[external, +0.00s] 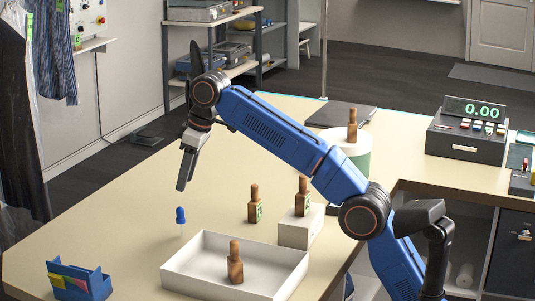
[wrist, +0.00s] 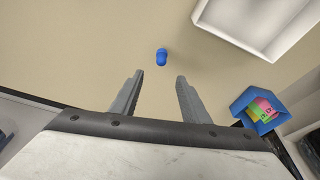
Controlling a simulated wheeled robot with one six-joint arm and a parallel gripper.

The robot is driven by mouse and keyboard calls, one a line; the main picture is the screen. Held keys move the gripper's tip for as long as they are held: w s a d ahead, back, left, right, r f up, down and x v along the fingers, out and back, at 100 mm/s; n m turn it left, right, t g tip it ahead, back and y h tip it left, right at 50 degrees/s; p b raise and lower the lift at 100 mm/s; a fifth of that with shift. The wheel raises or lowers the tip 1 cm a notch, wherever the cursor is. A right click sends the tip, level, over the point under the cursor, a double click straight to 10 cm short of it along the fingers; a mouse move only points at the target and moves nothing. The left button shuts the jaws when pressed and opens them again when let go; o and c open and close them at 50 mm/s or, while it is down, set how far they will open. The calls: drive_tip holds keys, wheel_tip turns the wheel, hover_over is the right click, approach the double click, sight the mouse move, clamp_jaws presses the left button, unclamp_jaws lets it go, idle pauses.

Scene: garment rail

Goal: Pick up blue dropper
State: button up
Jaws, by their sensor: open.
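The blue dropper (external: 180,217) stands upright on the beige counter, left of the white tray, with a blue bulb on top and a thin clear stem below. In the wrist view its blue bulb (wrist: 161,57) shows just beyond the fingertips, between their lines; its stem is hard to see there. My gripper (external: 184,182) is above the counter, higher than the dropper and apart from it. In the wrist view my gripper's two grey fingers (wrist: 159,76) are spread with nothing between them.
A white tray (external: 194,281) holds a brown bottle (external: 235,262). Another brown bottle (external: 255,204) stands behind it, and one (external: 303,197) sits on a white box (external: 297,232). A blue holder (external: 98,285) with coloured notes is at front left. The counter around the dropper is clear.

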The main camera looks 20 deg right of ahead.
sight(177, 208)
drive_tip(key=x, duration=1)
drive_tip(key=shift+d, duration=0.1)
drive_tip(key=shift+s+d+x, duration=0.15)
drive_tip(key=shift+x, duration=1.15)
drive_tip(key=shift+s+d+x, duration=0.15)
drive_tip(key=shift+s+x, duration=0.05)
drive_tip(key=shift+x, duration=1.1)
drive_tip(key=shift+f, duration=0.1)
clamp_jaws()
